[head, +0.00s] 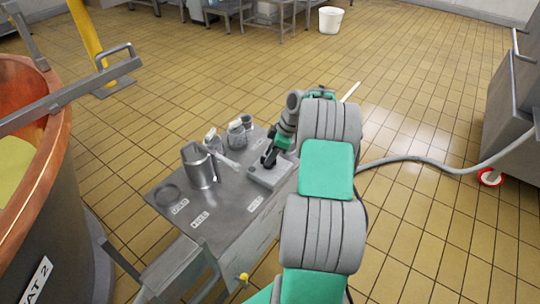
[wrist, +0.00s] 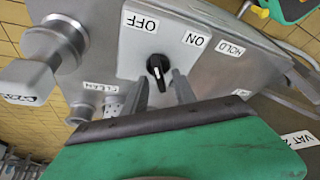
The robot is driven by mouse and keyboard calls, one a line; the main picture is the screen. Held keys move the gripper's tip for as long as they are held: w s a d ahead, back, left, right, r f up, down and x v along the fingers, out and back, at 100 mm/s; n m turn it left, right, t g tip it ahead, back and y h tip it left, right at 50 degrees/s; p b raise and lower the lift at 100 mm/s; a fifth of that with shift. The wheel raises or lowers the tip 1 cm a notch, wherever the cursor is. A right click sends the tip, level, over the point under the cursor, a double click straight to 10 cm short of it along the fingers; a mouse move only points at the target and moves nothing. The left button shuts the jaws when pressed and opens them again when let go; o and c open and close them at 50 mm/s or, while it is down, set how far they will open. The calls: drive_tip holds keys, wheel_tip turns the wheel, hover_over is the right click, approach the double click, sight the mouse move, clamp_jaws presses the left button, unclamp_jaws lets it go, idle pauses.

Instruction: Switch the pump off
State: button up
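The pump switch is a grey box (head: 268,178) on the steel cart top, with a pale plate (wrist: 190,45) in the wrist view. The plate has an OFF label (wrist: 139,22) at upper left and an ON label (wrist: 196,39) at upper right, both upside down. A black rotary knob (wrist: 157,68) sits below and between them. I cannot clearly tell which label it points to. My gripper (wrist: 160,80) is open, its two grey fingers apart at the knob's lower left and lower right. I cannot tell whether they touch it. In the head view my gripper (head: 270,156) is over the box.
A metal jug (head: 199,166) and several small vessels stand on the cart (head: 225,210) left of the box. A copper vat (head: 45,170) is at far left. A grey hose (head: 425,158) runs right. Tiled floor beyond is clear up to a white bucket (head: 330,20).

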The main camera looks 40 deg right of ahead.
drive_tip(key=p+v, duration=0.2)
drive_tip(key=v, duration=0.5)
drive_tip(key=shift+r, duration=0.4)
drive_tip(key=shift+d, duration=0.1)
